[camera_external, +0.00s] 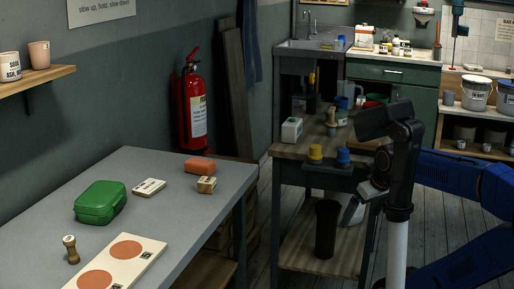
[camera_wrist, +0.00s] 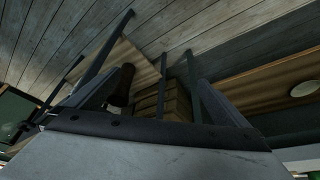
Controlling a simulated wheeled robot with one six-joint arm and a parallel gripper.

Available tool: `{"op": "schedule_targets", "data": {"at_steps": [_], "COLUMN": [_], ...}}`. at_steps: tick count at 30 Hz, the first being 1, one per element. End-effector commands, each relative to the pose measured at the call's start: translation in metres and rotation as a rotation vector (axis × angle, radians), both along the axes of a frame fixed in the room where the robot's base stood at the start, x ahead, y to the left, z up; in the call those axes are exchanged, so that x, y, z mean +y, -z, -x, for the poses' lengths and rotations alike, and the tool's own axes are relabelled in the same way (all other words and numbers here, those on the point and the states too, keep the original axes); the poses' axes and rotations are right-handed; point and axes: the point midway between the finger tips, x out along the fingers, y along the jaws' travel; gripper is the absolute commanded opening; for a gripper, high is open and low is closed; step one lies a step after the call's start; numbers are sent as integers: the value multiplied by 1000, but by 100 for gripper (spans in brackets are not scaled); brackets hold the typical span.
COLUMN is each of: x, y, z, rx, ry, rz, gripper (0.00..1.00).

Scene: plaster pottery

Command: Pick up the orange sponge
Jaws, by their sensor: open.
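The orange sponge (camera_external: 198,166) lies near the far edge of the grey table (camera_external: 163,183) in the external view, just behind a small wooden block (camera_external: 206,185). My gripper (camera_wrist: 158,88) is open in the wrist view, with nothing between its fingers. In the external view my arm is on the right, well apart from the sponge, and its finger detail is hard to make out there. The sponge is not visible in the wrist view.
A green case (camera_external: 100,201), a small white box (camera_external: 149,187), a wooden stamp (camera_external: 70,249) and a board with two orange discs (camera_external: 118,262) share the grey table. A cart (camera_external: 290,151) with jars stands between the table and my arm. A fire extinguisher (camera_external: 194,105) is behind the table.

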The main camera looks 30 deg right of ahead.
Motion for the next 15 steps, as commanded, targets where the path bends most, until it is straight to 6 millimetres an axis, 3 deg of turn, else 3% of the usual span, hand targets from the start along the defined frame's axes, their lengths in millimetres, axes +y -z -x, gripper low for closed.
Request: {"op": "schedule_targets", "data": {"at_steps": [5,15], "x": [10,49], "y": [-43,-138], "z": [-36,-127], "rx": [27,89], "ry": [-138,-508], "rz": [42,148], "gripper": [100,100]}}
